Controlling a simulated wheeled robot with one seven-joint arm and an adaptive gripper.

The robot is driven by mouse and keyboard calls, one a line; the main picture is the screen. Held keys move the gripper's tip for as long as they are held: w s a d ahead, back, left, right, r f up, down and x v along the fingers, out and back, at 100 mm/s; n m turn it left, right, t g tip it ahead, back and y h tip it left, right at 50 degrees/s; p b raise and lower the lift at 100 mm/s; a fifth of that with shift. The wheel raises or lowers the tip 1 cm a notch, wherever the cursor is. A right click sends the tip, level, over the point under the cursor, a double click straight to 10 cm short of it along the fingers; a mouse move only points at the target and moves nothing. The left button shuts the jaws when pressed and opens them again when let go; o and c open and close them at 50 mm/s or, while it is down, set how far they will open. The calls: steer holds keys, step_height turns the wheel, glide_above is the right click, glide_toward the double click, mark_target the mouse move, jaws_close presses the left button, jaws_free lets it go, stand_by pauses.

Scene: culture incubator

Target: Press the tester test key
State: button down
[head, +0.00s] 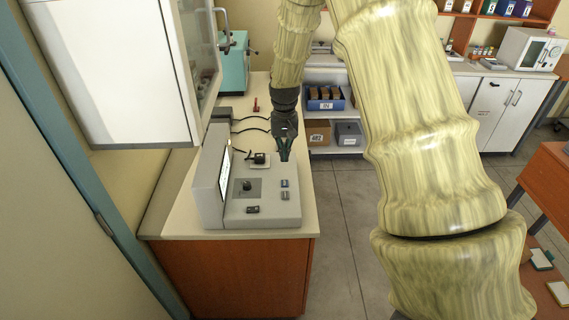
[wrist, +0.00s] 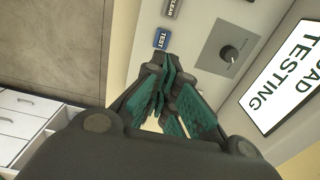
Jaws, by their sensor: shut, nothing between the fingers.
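The tester is a grey box (head: 262,211) with an upright screen panel, standing on the bench in the head view. Its blue key marked TEST (wrist: 161,39) shows in the wrist view, and the blue key (head: 284,183) also shows in the head view. A grey key marked CLEAR (wrist: 172,8) sits beside it. My gripper (head: 286,157) is shut and empty, pointing down over the tester's far right part. In the wrist view its fingertips (wrist: 167,68) appear just short of the TEST key. I cannot tell whether they touch the panel.
The tester has a knob (wrist: 229,53) and a lit screen (wrist: 291,77) reading partly "AD TESTING". A white cabinet (head: 110,75) hangs at the left above the bench (head: 166,215). A teal machine (head: 235,62) stands behind.

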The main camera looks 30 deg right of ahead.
steer(key=shift+r+b, duration=0.35)
steer(key=shift+r, duration=1)
